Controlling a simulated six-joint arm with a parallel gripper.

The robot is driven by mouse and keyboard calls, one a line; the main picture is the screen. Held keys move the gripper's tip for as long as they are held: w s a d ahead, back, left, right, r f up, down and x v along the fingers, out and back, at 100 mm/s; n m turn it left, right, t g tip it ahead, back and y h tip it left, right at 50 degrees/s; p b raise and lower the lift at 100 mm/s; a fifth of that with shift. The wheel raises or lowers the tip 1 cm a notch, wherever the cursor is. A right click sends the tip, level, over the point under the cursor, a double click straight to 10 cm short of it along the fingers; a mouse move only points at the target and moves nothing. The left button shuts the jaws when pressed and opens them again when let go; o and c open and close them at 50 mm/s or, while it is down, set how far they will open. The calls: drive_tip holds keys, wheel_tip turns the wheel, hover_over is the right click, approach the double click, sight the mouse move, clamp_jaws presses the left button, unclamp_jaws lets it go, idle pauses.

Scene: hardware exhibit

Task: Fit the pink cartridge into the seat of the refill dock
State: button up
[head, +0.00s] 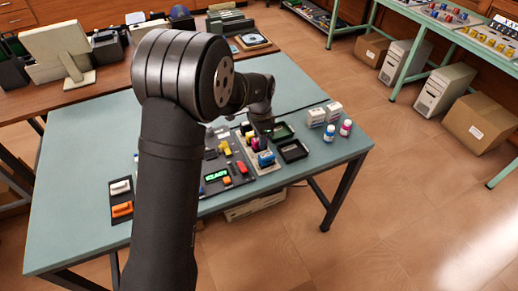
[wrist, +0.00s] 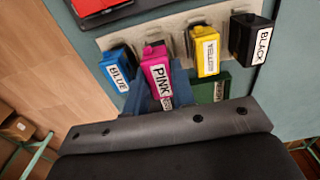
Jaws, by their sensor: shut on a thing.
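The pink cartridge (wrist: 157,72) has a white PINK label in the wrist view. It stands between the blue cartridge (wrist: 118,66) and the yellow cartridge (wrist: 205,50), at the pale rack (wrist: 177,27). In the head view the pink cartridge (head: 256,144) is small and partly covered. My gripper (head: 264,128) is above and beside the cartridge row and is shut on the pink cartridge. The fingertip contact is hard to see. The cartridge's lower end is hidden.
The black cartridge (wrist: 248,35) stands at the row's right end in the wrist view. An open dark tray (head: 293,151) lies right of the rack. The table's front-left area (head: 75,215) is clear.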

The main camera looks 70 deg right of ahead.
drive_tip(key=shift+r, duration=2.1)
drive_tip(key=shift+o, duration=1.3)
drive_tip(key=shift+c, duration=1.1)
drive_tip(key=w+a+r, duration=0.1)
drive_tip(key=w+a, duration=0.2)
drive_tip(key=w, duration=0.5)
drive_tip(key=w+a, duration=0.4)
drive_tip(key=w, duration=0.3)
drive_tip(key=shift+w+f, duration=0.15)
drive_tip(key=shift+f, duration=1.35)
drive_tip(key=shift+w+f, duration=0.1)
drive_tip(key=shift+f, duration=1.35)
drive_tip(key=shift+f, duration=0.65)
